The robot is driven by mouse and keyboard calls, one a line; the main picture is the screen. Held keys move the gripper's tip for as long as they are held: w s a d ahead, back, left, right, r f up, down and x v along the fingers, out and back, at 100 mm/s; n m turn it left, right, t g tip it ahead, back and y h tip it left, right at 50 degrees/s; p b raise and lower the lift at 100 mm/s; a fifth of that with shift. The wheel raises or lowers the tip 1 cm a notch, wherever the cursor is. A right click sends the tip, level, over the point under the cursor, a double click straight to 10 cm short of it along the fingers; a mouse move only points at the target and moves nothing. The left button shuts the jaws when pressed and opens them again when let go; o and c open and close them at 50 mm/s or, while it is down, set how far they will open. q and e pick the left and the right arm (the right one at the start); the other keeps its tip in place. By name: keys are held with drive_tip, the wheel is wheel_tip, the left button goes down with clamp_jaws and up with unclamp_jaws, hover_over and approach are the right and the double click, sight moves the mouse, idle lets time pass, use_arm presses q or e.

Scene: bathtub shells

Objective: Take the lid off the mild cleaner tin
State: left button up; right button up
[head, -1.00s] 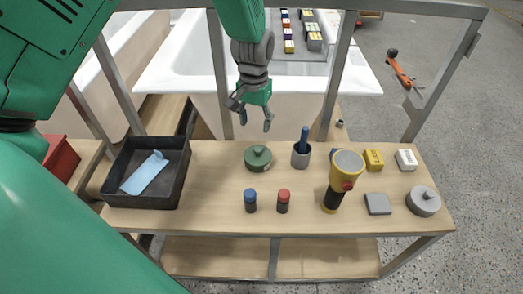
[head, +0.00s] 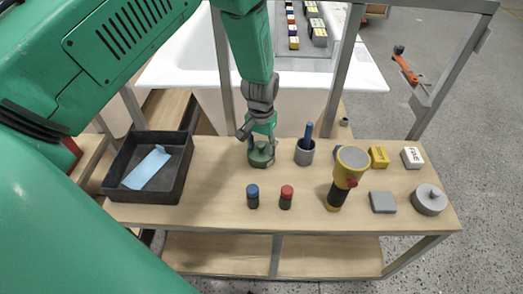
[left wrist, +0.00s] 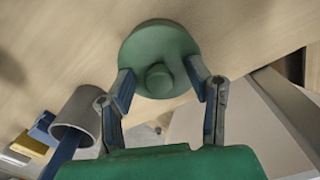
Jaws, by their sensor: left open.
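A round green tin (head: 262,160) with a knobbed lid stands near the back edge of the bench. No label on it can be read. My left gripper (head: 262,146) points down just over it and covers part of it in the head view. In the left wrist view the green lid (left wrist: 158,50) and its knob (left wrist: 158,81) show, with the open fingers of my left gripper (left wrist: 165,88) on either side of the lid's near edge. Whether they touch it is unclear. My right gripper is not in view.
A grey cup (head: 304,154) with a blue-handled tool stands close right of the green tin. A black tray (head: 118,190) with a blue cloth (head: 147,167) lies left. A blue-capped bottle (head: 252,197), a red-capped bottle (head: 286,198) and a yellow torch (head: 349,165) stand in front.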

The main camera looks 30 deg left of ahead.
use_arm(q)
clamp_jaws()
drive_tip(key=shift+r, duration=0.1)
